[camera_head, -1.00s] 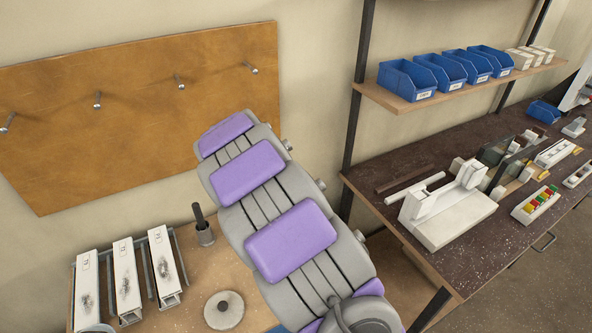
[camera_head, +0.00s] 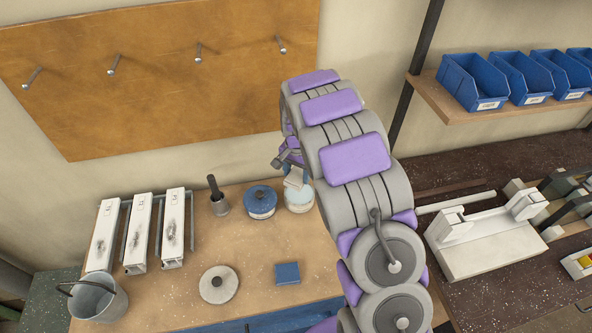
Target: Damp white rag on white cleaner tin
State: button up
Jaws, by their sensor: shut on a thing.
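My gripper (camera_head: 299,174) is at the back of the wooden bench, partly hidden by my own arm. It is shut on a small white piece that looks like the rag (camera_head: 293,181). The white tin (camera_head: 299,204) with a pale bluish top stands directly below, close to the arm. The rag is at or just above the tin's top; I cannot tell whether they touch.
A dark-handled tool in a grey cup (camera_head: 218,197), a pale round disc (camera_head: 218,285), a blue block (camera_head: 287,273), white profiles (camera_head: 138,233) and a bucket (camera_head: 97,297) share the bench. Bare wood lies mid-bench.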

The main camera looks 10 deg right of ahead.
jog(key=shift+d+f, duration=0.35)
jog(key=shift+d, duration=0.4)
jog(key=shift+d+f+b, duration=0.3)
jog(key=shift+f+b, duration=0.05)
jog(key=shift+f, duration=0.25)
jog(key=f, duration=0.1)
jog(key=a+f, duration=0.1)
jog(key=a+f+b, duration=0.1)
jog(key=f, duration=0.1)
jog(key=shift+d+f, duration=0.1)
jog(key=shift+d, duration=0.7)
jog(key=shift+a, duration=0.6)
jog(key=shift+d, duration=0.1)
jog(key=shift+d+f, duration=0.2)
jog(key=shift+d, duration=0.15)
jog(key=shift+a, duration=0.3)
